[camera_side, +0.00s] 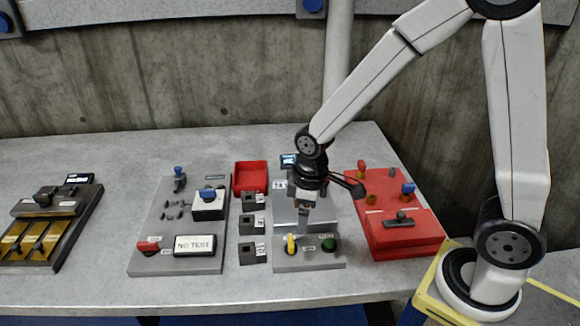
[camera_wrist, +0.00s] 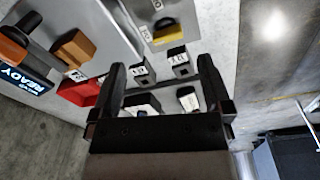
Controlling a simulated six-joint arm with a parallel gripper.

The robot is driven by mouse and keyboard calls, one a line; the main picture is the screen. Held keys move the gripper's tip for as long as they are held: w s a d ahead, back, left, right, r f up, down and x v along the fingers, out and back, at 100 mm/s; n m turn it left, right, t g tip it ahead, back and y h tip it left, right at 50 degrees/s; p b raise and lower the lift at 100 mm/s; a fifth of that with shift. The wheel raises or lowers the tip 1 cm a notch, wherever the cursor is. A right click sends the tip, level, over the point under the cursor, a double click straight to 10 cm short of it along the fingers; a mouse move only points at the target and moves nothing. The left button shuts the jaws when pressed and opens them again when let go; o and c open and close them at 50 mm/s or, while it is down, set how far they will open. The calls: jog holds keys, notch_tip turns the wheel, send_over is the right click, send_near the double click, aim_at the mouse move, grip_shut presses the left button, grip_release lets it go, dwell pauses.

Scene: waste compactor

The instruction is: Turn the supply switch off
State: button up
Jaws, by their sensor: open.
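No label reading "supply" is legible, so I cannot tell for sure which control is the supply switch. In the side view, a yellow-handled switch (camera_side: 291,244) sits on the grey front panel (camera_side: 309,264), left of a dark green button (camera_side: 328,245). My gripper (camera_side: 303,208) points down above the rear of that panel, apart from the switch. In the wrist view, my gripper (camera_wrist: 163,68) is open, with nothing held between its two black fingers. A yellow part (camera_wrist: 170,31) on a grey plate lies beyond the fingertips.
Several dark labelled blocks (camera_side: 247,224) and a red tray (camera_side: 250,177) stand left of my gripper. A grey board with a "NO TEST" sign (camera_side: 195,244) is further left. A red box with controls (camera_side: 405,232) is close on the right. The wrist view shows a "READY" display (camera_wrist: 25,82).

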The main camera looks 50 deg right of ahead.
aim_at(291, 240)
jog(key=w+a+n, duration=0.1)
jog(key=w+a+f+n, duration=0.1)
jog(key=n, duration=0.1)
jog(key=shift+w+f+g, duration=0.2)
jog(key=shift+f+g, duration=0.05)
jog(key=shift+g, duration=0.15)
jog(key=shift+f, duration=3.85)
jog(key=shift+c, duration=0.2)
jog(key=c, duration=1.2)
